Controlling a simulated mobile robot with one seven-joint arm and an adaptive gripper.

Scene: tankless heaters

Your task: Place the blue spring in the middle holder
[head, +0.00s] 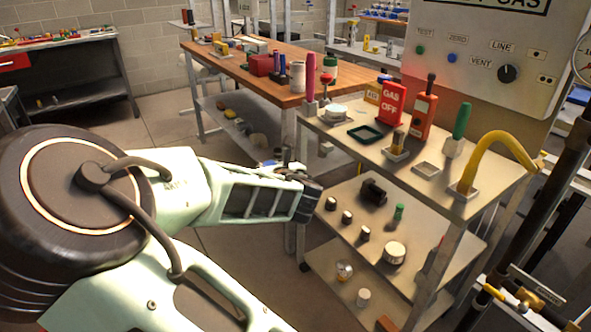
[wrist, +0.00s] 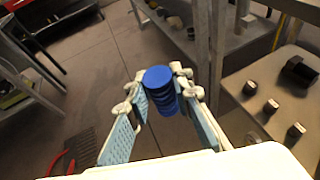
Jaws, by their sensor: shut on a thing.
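My gripper (wrist: 159,90) is shut on the blue spring (wrist: 162,92), which sits between the two fingers in the wrist view. In the head view my gripper (head: 303,180) is to the left of the small metal table (head: 345,140), out over its left side. The spring cannot be made out in the head view. An empty square holder (head: 427,170) lies on the tabletop, between a holder with a brass-coloured piece (head: 397,148) and a holder with a yellow hooked tube (head: 487,150). The spring is apart from all of these.
A green-handled tool (head: 461,122), a red gas-off block (head: 391,101), an orange device (head: 424,107) and a dark green tray (head: 366,133) stand on the tabletop. A pink-handled tool (head: 310,78) stands at its left corner. Lower shelves (head: 375,238) hold several small parts.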

